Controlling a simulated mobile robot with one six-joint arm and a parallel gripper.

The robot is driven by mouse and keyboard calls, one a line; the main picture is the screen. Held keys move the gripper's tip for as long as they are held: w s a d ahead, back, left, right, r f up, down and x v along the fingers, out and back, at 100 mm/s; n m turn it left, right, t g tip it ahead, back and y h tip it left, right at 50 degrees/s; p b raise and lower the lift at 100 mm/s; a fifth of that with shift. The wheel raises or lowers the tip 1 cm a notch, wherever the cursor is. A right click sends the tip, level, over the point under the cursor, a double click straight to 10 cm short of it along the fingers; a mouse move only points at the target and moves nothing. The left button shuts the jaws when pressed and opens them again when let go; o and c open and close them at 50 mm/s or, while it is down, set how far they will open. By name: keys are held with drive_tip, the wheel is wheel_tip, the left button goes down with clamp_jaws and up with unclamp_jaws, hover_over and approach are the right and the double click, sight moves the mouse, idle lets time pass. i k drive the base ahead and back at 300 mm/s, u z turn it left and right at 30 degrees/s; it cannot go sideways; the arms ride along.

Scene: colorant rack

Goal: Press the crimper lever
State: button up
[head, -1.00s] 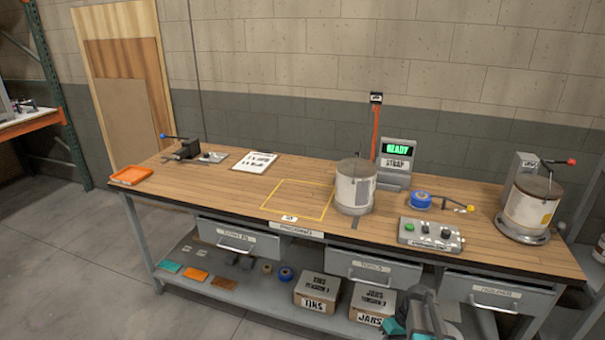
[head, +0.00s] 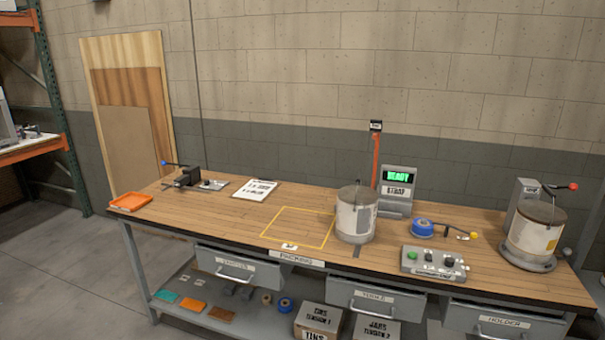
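No label I can read names the crimper. A dark device (head: 187,178) at the left of the bench has a thin lever with a blue knob (head: 164,162) pointing left. A short lever with a yellow knob (head: 473,236) lies at the right, next to a blue tape roll (head: 422,227). Another lever with a red knob (head: 573,186) sits over the can in the far-right stand. My gripper is not in the current view.
The wooden bench (head: 240,212) has a yellow outlined square, with a can (head: 356,214) beside it. An orange tray (head: 131,202), clipboard (head: 255,189), button box (head: 433,261) and READY display (head: 397,178) stand around it. Drawers and boxes are below.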

sight(572, 187)
drive_tip(key=z, duration=4.4)
drive_tip(key=i, duration=0.1)
drive_tip(key=u, duration=3)
drive_tip(key=i, duration=0.25)
drive_tip(key=u, duration=0.2)
